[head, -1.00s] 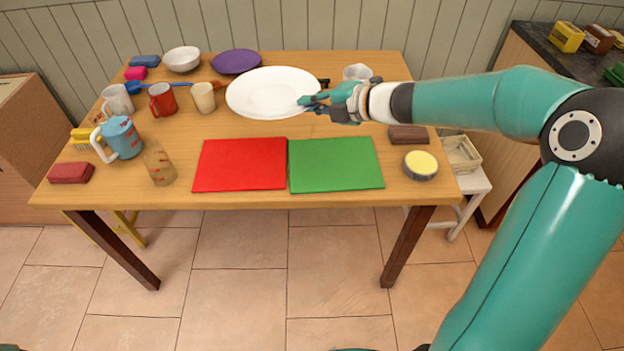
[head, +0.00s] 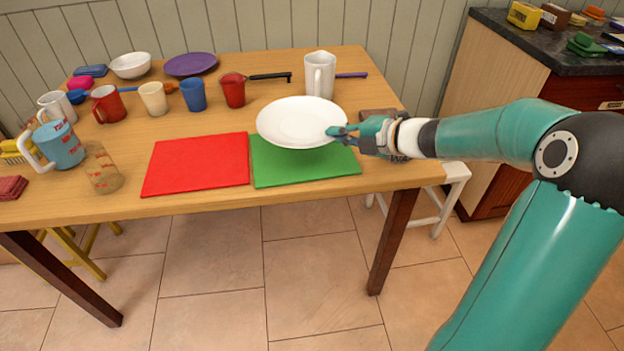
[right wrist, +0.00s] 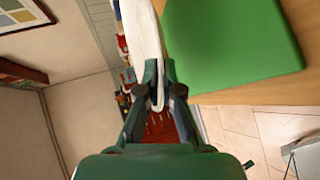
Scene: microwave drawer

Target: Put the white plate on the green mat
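The white plate (head: 298,121) is held by its right rim in my right gripper (head: 340,132), roughly level above the back part of the green mat (head: 305,168). It hides the mat's back edge. In the right wrist view the fingers (right wrist: 157,95) are shut on the plate's rim (right wrist: 143,35), and the green mat (right wrist: 230,50) lies beside it. The plate looks apart from the mat, but the height of the gap is hard to tell. My left gripper is not in view.
A red mat (head: 197,165) lies left of the green one. A brown block (head: 377,116) is partly hidden by my gripper. More cups and bowls stand at the left and back.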

